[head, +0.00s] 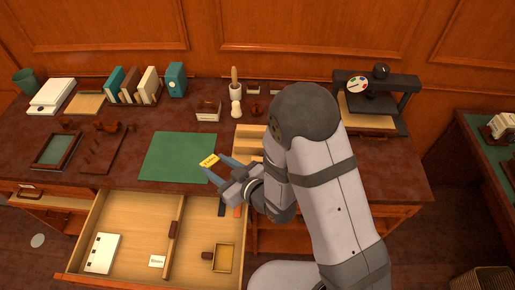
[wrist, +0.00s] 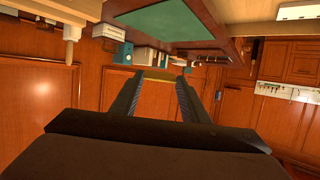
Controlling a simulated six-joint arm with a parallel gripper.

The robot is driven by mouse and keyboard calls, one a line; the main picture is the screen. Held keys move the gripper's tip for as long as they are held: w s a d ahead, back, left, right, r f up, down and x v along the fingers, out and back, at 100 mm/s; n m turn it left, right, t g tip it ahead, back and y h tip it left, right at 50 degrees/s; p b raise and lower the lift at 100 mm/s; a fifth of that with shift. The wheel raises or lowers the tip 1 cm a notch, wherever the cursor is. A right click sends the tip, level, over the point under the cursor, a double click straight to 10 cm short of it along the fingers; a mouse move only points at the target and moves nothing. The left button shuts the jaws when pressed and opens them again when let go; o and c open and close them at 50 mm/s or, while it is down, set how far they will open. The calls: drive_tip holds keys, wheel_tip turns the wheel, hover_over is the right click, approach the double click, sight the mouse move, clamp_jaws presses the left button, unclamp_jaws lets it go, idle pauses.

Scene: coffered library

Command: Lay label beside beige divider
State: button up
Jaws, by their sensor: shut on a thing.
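The yellow label (head: 208,160), with dark print on it, is held at the fingertips of my gripper (head: 217,168), above the right edge of the green desk mat. In the wrist view the label (wrist: 160,74) shows edge-on as a tan-yellow strip between the two dark fingers of my gripper (wrist: 160,82). A beige upright piece (head: 148,85), which may be the beige divider, stands at the back left of the desk in a row with teal and brown ones. My gripper is well to the right and in front of it.
The green mat (head: 178,158) lies clear on the desk. The open drawer (head: 130,212) in front holds a white pad (head: 102,253), a white card (head: 157,260) and a small tray (head: 222,258). A teal box (head: 176,80) stands right of the row. A card holder (head: 207,112) stands behind the mat.

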drive_tip(key=s+a+n+g+p, duration=0.9)
drive_tip(key=s+a+n+g, duration=0.25)
drive_tip(key=s+a, duration=1.15)
wheel_tip(320, 180, down, 8)
drive_tip(key=w+a+n+g+h, duration=0.1)
drive_tip(key=a+n+g+h, duration=0.1)
drive_tip(key=w+d+f+m+t+h, duration=0.1)
drive_tip(key=w+d+f+m+t, duration=0.1)
drive_tip(key=w, duration=0.3)
drive_tip(key=w+d+f+m+t+h, duration=0.1)
drive_tip(key=w+d+f+m+t, duration=0.1)
drive_tip(key=w+f+m, duration=0.1)
drive_tip(key=w+f, duration=0.1)
drive_tip(key=w, duration=0.1)
drive_tip(key=shift+w, duration=0.4)
drive_tip(key=shift+f, duration=0.15)
